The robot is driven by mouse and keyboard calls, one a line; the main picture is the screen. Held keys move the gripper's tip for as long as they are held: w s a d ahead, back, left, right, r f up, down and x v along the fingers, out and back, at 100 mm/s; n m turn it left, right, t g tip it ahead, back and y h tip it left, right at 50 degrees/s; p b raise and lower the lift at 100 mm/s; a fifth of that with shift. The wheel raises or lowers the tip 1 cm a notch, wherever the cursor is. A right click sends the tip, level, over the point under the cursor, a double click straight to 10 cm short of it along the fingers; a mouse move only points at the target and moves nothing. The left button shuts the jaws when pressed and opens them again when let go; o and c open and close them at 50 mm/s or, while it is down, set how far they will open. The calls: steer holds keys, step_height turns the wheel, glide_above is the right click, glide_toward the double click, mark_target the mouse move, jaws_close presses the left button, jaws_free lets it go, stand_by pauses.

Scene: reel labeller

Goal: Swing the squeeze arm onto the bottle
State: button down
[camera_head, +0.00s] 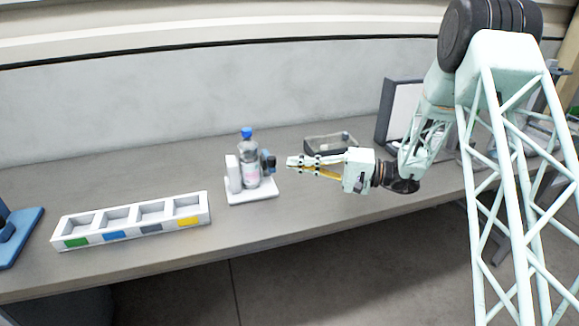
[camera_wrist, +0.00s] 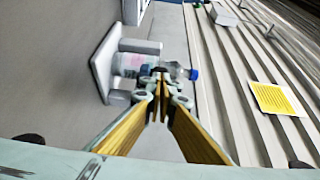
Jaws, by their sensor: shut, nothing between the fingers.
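A clear bottle (camera_head: 249,165) with a blue cap and a pale label stands upright on a white-based labeller (camera_head: 252,195), with a white block at its left. The squeeze arm (camera_head: 268,161), blue-grey with a dark end, is at the bottle's right; I cannot tell whether it touches the bottle. My gripper (camera_head: 290,165) is shut and empty, just right of the squeeze arm and pointing left at it. In the wrist view the bottle (camera_wrist: 130,65) lies beyond my fingertips (camera_wrist: 160,80), which hide part of it.
A white tray (camera_head: 130,222) with several compartments and coloured tags lies at the left. A dark open bin (camera_head: 330,143) stands behind my gripper. A blue stand (camera_head: 18,235) is at the far left. The counter (camera_head: 300,215) in front of the labeller is clear.

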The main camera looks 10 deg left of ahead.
steer(key=s+d+p, duration=0.2)
steer(key=s+d, duration=0.2)
steer(key=d, duration=0.5)
steer(key=shift+s, duration=0.25)
steer(key=shift+d, duration=0.1)
steer(key=shift+w, duration=0.15)
